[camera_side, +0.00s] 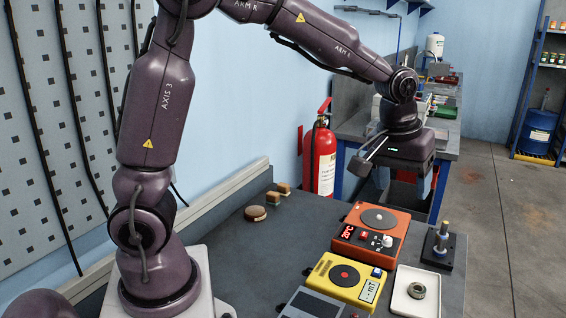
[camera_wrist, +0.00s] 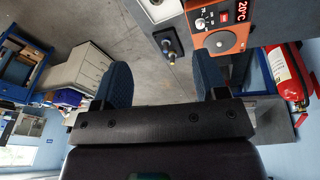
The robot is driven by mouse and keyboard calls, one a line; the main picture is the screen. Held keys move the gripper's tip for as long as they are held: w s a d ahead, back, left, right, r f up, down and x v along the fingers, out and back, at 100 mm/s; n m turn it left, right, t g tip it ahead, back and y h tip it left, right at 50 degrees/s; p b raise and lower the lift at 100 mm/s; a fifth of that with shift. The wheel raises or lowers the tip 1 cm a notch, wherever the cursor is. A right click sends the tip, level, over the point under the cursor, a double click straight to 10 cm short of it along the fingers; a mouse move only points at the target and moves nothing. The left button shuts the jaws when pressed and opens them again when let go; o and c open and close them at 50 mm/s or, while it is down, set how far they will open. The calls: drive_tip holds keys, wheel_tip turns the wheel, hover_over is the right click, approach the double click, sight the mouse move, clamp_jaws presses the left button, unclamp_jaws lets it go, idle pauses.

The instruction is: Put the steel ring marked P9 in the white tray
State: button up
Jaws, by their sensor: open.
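A small steel ring (camera_side: 417,290) lies in the white tray (camera_side: 402,306), at the lower right of the side view. Any marking on the ring is too small to read. My gripper (camera_side: 388,186) is raised well above the bench, behind the orange hot plate and away from the tray. Its two blue padded fingers stand wide apart in the wrist view (camera_wrist: 161,80), with nothing between them. The ring does not show in the wrist view.
An orange hot plate (camera_side: 375,222), a yellow device (camera_side: 345,281) and a grey device (camera_side: 312,305) stand left of the tray. A black stand with an upright post (camera_side: 442,238) is behind it. A red extinguisher (camera_side: 323,158) stands beyond the bench. The bench's middle is clear.

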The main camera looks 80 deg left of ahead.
drive_tip(key=s+r+m+t, duration=0.1)
drive_tip(key=s+r+m, duration=0.2)
drive_tip(key=s, duration=0.7)
drive_tip(key=s+r+m+t, duration=0.1)
drive_tip(key=s+r+m, duration=0.1)
drive_tip(key=s, duration=0.9)
drive_tip(key=shift+s+a+r+m+t, duration=0.15)
drive_tip(key=shift+r+m+t, duration=0.25)
drive_tip(key=shift+m, duration=0.4)
